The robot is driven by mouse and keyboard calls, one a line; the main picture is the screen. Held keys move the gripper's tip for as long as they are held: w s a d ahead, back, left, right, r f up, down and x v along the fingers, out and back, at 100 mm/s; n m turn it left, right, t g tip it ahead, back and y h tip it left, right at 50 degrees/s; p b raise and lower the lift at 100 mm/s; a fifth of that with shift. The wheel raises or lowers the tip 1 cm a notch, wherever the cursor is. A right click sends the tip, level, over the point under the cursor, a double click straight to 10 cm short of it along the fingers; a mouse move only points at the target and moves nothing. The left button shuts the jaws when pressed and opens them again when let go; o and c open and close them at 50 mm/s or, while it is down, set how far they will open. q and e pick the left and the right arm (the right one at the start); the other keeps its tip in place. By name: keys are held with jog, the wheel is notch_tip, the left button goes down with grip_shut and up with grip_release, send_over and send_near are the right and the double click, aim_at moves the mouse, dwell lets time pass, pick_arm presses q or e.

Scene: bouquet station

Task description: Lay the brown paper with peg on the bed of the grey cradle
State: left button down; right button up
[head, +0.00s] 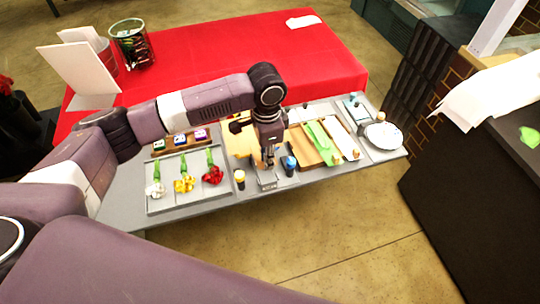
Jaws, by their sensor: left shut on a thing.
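The brown paper (238,145) shows as a tan sheet left of and partly behind my left gripper (268,160). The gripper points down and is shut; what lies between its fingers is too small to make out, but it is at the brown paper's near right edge. The paper's peg is hidden by the gripper. A small grey piece, apparently part of the grey cradle (267,183), shows just below the fingertips at the table's front edge. The cradle's bed is mostly hidden, and I cannot tell whether the paper touches it. My right gripper is out of view.
A grey tray (160,205) with white, yellow and red flowers lies left. A wooden tray (306,151) with green and white papers lies right. A yellow-topped pot (239,177) and a blue-topped bottle (290,163) stand close to the gripper.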

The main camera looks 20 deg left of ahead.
aim_at(267, 180)
pick_arm(q)
jog(key=shift+f+b, duration=0.4)
jog(key=shift+f, duration=0.2)
notch_tip(267, 180, down, 3)
jog(key=b, duration=0.3)
jog(key=shift+s+r, duration=0.15)
jog(key=shift+f+b, duration=0.3)
jog(key=shift+b, duration=0.15)
jog(key=shift+f, duration=1.3)
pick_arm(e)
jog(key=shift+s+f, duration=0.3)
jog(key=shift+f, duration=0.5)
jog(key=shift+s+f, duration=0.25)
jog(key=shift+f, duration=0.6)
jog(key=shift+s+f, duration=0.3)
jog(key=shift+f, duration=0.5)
pick_arm(q)
jog(key=shift+p, duration=0.75)
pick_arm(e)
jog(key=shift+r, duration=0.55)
pick_arm(q)
jog(key=shift+f+p, duration=0.15)
jog(key=shift+p, duration=0.2)
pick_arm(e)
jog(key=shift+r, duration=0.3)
pick_arm(q)
jog(key=shift+s+f, duration=0.1)
jog(key=shift+f, duration=0.05)
